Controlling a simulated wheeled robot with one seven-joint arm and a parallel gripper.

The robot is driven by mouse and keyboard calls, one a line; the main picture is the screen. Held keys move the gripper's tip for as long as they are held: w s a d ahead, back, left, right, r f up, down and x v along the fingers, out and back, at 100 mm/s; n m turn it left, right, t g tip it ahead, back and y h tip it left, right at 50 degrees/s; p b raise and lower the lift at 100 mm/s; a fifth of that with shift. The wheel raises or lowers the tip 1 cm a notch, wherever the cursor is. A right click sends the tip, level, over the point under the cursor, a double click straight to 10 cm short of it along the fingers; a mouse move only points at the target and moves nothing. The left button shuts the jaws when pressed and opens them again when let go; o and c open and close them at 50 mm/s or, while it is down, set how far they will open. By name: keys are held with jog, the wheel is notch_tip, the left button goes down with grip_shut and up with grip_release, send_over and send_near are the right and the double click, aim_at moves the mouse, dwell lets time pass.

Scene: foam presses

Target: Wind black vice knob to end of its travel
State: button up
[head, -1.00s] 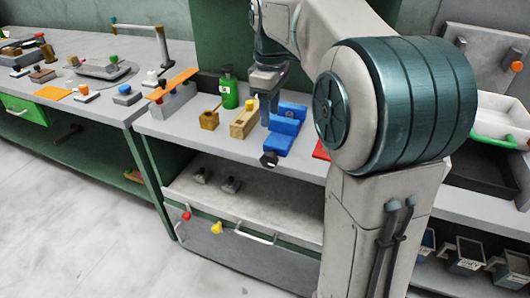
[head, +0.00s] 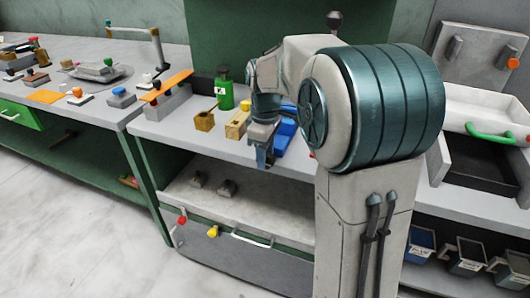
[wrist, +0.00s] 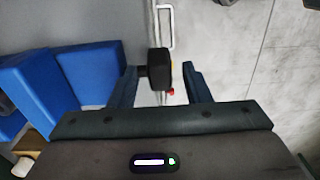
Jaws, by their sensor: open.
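The blue vice (wrist: 92,72) lies on the left of the wrist view, and part of it shows behind my wrist in the head view (head: 286,130). Its black knob (wrist: 159,68) sticks out past the bench's front edge. My gripper (wrist: 162,85) is open, with one finger on each side of the knob in the wrist view. The left finger looks close to the knob, with a gap to the right finger. I cannot tell whether either finger touches it. In the head view my gripper (head: 264,157) hides the knob.
Below the bench is a drawer with a pale handle (head: 252,239). The floor in front is clear.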

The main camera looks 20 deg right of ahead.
grip_shut()
jog(key=shift+r+p, duration=0.15)
jog(key=shift+p, duration=0.25)
